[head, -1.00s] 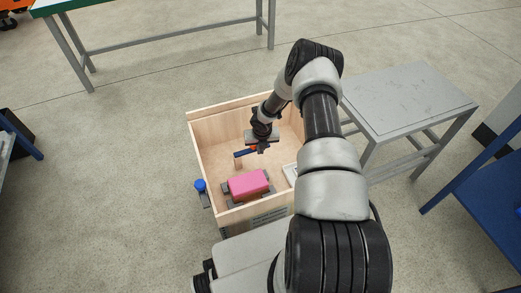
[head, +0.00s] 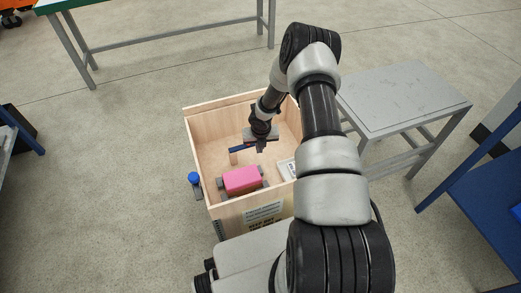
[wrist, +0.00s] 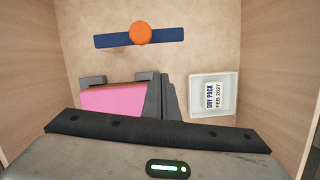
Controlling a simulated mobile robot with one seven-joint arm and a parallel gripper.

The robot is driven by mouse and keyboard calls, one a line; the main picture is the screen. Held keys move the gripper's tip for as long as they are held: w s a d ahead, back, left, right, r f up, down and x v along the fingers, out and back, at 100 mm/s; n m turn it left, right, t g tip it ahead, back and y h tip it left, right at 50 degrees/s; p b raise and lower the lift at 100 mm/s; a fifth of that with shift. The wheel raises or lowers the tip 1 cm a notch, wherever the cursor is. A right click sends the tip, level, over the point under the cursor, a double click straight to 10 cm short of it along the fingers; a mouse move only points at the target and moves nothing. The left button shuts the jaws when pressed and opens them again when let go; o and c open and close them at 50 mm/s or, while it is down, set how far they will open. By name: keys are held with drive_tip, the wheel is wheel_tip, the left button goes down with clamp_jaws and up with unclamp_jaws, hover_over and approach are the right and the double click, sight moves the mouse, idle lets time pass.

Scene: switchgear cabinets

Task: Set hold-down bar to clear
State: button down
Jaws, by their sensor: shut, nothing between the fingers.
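The hold-down bar is a blue strip (head: 238,149) with an orange knob (wrist: 140,33) at its middle. It lies level across the upper part of the wrist view, inside a wooden crate. In the head view its right part and knob are hidden by my gripper. My gripper (head: 260,149) is inside the crate's opening, close to the bar in the head view. Its dark fingers (wrist: 164,98) look shut and empty in the wrist view, below and right of the knob. I cannot tell whether they touch anything. A pink block (head: 242,180) sits among dark grey brackets nearer the crate's front.
The wooden crate's walls (head: 205,172) surround the gripper closely. A white tray with a dry-pack label (wrist: 230,118) lies right of the block. A blue knob (head: 194,179) is outside the crate's left wall. A grey table (head: 405,98) stands to the right.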

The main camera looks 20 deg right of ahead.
drive_tip(key=p+v, duration=0.1)
drive_tip(key=v, duration=0.5)
drive_tip(key=shift+r, duration=0.25)
drive_tip(key=s+d+r+m+t+h, duration=0.15)
drive_tip(key=r+m, duration=0.55)
drive_tip(key=r, duration=0.8)
drive_tip(key=s+r+m+g+h, duration=0.15)
drive_tip(key=r+m, duration=0.45)
drive_tip(key=r, duration=0.9)
drive_tip(key=s+a+r+m+t, duration=0.2)
drive_tip(key=s+a+r+m, duration=0.2)
drive_tip(key=s+r+m, duration=0.75)
drive_tip(key=s+a+r+m+t+y, duration=0.1)
drive_tip(key=s+a+r+m+y, duration=0.15)
drive_tip(key=s+a+m, duration=0.35)
drive_tip(key=s+a+r+m+y, duration=0.1)
drive_tip(key=s+a+r+m, duration=0.15)
drive_tip(key=s, duration=0.65)
wheel_tip(320, 180, up, 19)
drive_tip(key=p, duration=1.9)
drive_tip(key=shift+w+d+r, duration=0.25)
drive_tip(key=shift+d, duration=0.05)
